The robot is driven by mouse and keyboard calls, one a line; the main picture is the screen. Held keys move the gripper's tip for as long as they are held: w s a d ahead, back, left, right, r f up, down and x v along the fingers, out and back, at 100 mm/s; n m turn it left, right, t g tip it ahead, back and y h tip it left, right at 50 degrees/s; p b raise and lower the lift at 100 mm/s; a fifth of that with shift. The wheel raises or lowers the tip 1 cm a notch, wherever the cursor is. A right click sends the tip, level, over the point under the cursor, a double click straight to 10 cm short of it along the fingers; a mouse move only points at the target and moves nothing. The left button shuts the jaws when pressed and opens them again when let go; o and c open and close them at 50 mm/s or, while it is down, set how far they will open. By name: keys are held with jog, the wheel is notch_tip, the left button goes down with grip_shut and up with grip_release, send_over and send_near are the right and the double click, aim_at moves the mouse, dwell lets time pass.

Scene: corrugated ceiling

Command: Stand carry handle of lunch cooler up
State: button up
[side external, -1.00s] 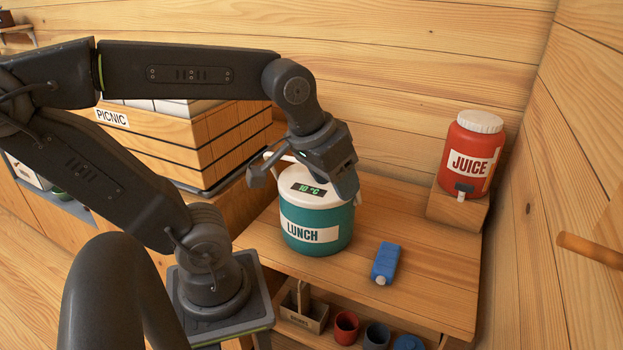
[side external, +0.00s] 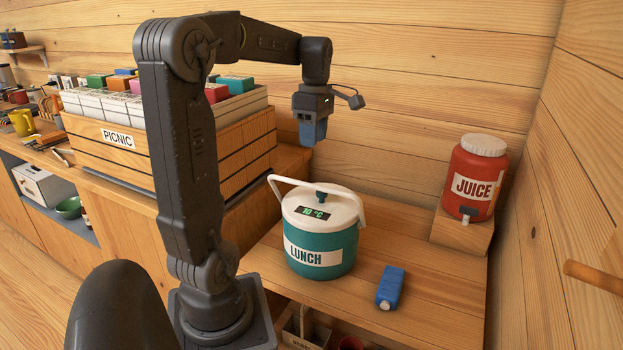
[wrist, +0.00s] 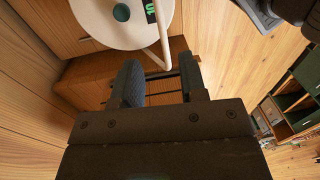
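The lunch cooler (side external: 322,240) is a teal drum with a white lid, a "LUNCH" label and a green "10 °C" display. It stands upright on the wooden table. Its white carry handle (side external: 310,186) is raised above the lid's back edge and leans towards the back; its exact angle is hard to tell. In the wrist view the handle (wrist: 161,35) crosses the lid (wrist: 110,20) near its edge. My gripper (side external: 313,138) is above and behind the cooler, apart from the handle. Its fingers (wrist: 160,85) are spread with nothing between them.
A blue bottle-like item (side external: 391,287) lies right of the cooler. A red juice jug (side external: 476,185) stands on a wooden block at the right. A picnic crate (side external: 118,137) with colourful-topped boxes is at the left. Wooden walls close the back and right.

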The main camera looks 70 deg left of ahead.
jog(key=f, duration=1)
jog(key=shift+s+d+f, duration=0.3)
jog(key=shift+s+d, duration=0.05)
jog(key=shift+d, duration=0.05)
jog(key=shift+c, duration=0.4)
grip_shut()
